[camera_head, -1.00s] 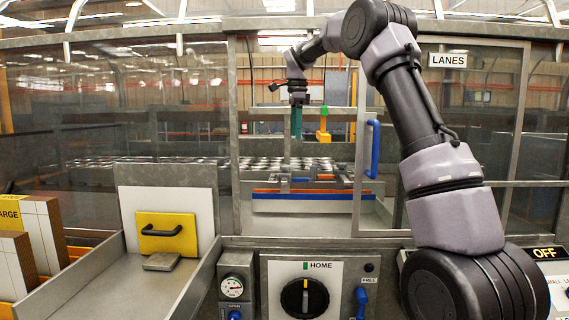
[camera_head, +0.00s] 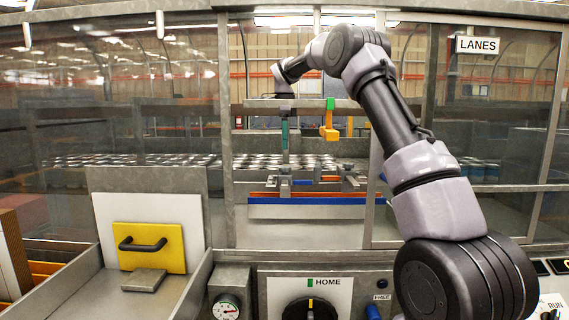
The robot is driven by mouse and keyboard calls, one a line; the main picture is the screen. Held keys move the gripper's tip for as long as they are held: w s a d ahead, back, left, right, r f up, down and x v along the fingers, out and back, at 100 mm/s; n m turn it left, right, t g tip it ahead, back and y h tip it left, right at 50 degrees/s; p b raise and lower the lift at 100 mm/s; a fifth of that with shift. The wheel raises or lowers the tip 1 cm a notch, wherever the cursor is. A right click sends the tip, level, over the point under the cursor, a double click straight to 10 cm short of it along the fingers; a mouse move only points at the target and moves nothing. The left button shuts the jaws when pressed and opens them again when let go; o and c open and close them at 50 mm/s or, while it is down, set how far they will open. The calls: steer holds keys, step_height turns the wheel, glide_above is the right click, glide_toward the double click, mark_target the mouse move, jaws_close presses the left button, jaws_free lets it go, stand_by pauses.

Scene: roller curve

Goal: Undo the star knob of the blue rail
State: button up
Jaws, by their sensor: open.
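The blue rail (camera_head: 320,201) is a long low strip behind the window opening, with an orange strip (camera_head: 268,194) along it. Grey brackets (camera_head: 350,184) and a small blue piece (camera_head: 302,183) show just above it. The star knob is too small to tell apart from these fittings. My gripper (camera_head: 284,148) hangs fingers down inside the opening, above the left part of the rail and apart from it. Its teal fingers are seen nearly edge-on; it is open, with nothing seen between them.
Rows of cans (camera_head: 285,161) stand behind. Window posts flank the opening. A panel with a HOME dial (camera_head: 310,308) is below; a yellow plate with a handle (camera_head: 148,246) is at left.

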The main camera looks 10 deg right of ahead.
mark_target(285, 166)
step_height(285, 166, down, 8)
steer(key=shift+f, duration=0.1)
stand_by(0.4)
jaws_close()
